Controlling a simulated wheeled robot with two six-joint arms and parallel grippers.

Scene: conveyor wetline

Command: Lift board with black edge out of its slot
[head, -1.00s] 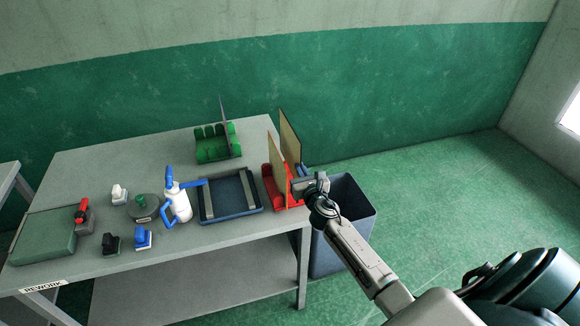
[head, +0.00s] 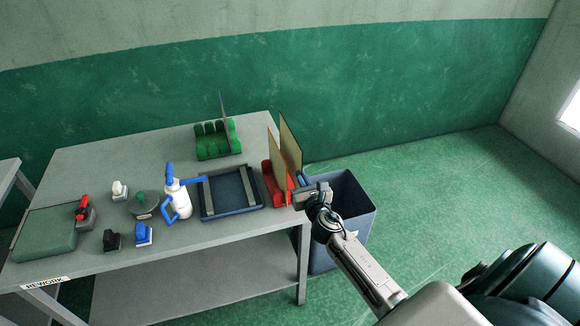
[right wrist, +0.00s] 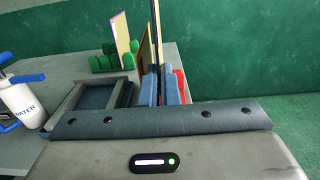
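The board with the black edge (head: 290,143) stands upright in the red rack (head: 272,189) at the table's right end. A second tan board (head: 277,155) stands beside it. My right gripper (head: 303,183) is at the right end of the red rack, close to the boards. In the right wrist view its two blue-grey fingers (right wrist: 160,88) are a narrow gap apart, in line with the black edge (right wrist: 157,30). I cannot tell whether they press on the board. The board's lower part is hidden by the fingers. My left gripper is out of view.
A green rack (head: 211,148) with a thin board stands behind. A dark blue tray (head: 232,211), a white bottle (head: 179,199) and several small items lie to the left. A dark bin (head: 343,215) stands on the floor by the table's right end.

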